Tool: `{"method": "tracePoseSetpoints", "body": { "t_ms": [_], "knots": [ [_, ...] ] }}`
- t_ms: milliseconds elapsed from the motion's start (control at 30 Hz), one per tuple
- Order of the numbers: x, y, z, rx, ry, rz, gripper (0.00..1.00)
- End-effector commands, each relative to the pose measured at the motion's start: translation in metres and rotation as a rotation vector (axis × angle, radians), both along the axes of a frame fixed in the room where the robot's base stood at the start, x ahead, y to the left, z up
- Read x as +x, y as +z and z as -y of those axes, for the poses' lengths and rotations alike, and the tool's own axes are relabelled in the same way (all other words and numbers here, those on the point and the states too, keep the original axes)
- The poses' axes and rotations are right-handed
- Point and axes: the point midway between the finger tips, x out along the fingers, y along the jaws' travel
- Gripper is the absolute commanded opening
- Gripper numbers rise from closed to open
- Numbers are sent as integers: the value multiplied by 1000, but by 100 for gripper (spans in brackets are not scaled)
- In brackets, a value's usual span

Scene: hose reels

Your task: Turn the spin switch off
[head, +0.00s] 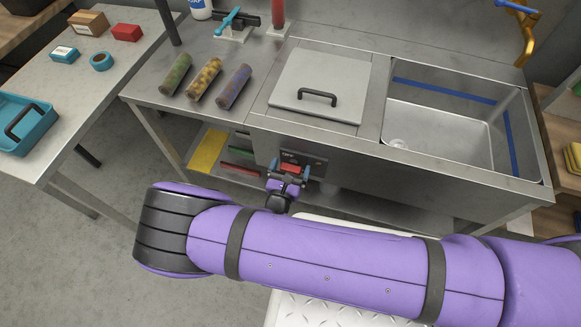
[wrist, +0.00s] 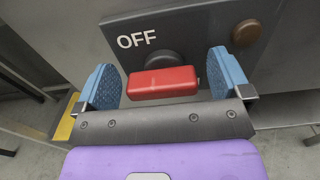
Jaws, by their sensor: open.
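The spin switch is a red bar handle (wrist: 162,82) on a dark round knob (wrist: 161,60), on a dark panel marked "OFF" (wrist: 137,40). The red handle lies about level in the wrist view. In the head view the red handle (head: 290,168) shows on the front of the metal sink bench, below the square lid. My gripper (wrist: 164,82) is open, with one blue fingertip at each end of the red handle and a gap on both sides. In the head view my gripper (head: 289,174) is right at the panel, and my purple arm crosses the foreground.
A brown round button (wrist: 246,32) sits right of the knob on the panel. The bench holds a lid with a black handle (head: 318,97), a sink basin (head: 440,130) and mottled rolls (head: 205,78). A side table (head: 70,90) stands at left. The floor at lower left is clear.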

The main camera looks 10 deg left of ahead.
Motion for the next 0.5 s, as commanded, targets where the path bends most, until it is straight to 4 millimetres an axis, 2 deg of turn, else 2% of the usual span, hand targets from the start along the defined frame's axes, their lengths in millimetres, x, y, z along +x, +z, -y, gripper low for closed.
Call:
{"method": "tracePoseSetpoints", "body": {
  "t_ms": [267,400,467,500],
  "knots": [
    [1,0,0,0,0,0,96],
    [1,0,0,0,0,0,64],
    [1,0,0,0,0,0,50],
    [1,0,0,0,0,0,46]
  ]
}}
